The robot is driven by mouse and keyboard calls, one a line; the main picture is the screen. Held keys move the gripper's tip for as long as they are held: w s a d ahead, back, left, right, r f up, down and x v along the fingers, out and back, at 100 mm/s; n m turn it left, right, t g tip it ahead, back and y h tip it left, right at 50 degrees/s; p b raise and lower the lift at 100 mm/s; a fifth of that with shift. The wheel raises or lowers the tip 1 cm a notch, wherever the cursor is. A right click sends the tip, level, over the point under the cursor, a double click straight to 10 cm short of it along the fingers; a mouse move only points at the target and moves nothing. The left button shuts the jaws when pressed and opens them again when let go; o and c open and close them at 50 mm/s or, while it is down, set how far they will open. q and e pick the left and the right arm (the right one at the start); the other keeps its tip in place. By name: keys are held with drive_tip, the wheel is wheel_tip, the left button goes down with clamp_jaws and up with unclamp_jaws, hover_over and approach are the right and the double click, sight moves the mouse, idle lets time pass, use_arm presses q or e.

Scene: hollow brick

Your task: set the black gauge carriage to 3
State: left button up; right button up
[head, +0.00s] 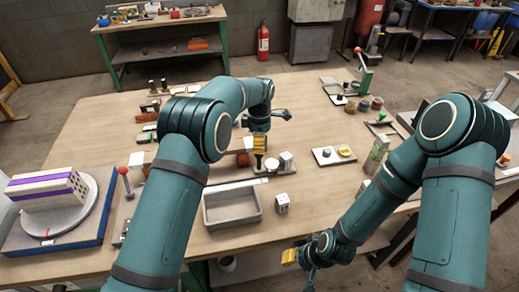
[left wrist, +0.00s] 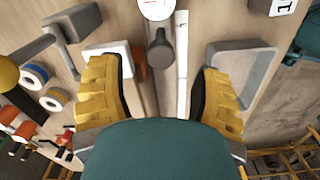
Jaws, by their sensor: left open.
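The black gauge carriage shows in the left wrist view as a dark upright knob (left wrist: 160,55) on a narrow rail. A white scale strip (left wrist: 182,70) runs beside it; its numbers are too small to read. A white round dial (left wrist: 155,8) lies at the rail's far end. My left gripper (head: 259,150) is over the gauge, pointing down. In the left wrist view its yellow fingers (left wrist: 160,95) are wide apart, with the knob between them and touching neither. My right gripper (head: 290,257) hangs by the table's front edge, away from the gauge; its opening is unclear.
A grey tray (head: 232,222) stands just in front of the gauge, with a white marked cube (head: 282,203) at its right. A white plate (head: 333,157) with small parts lies to the right. A blue-based turntable (head: 82,236) and a red-knobbed lever (head: 124,172) stand at left.

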use_arm(q)
wheel_tip(320, 180, up, 8)
drive_tip(key=shift+f, duration=0.15)
idle(0.5)
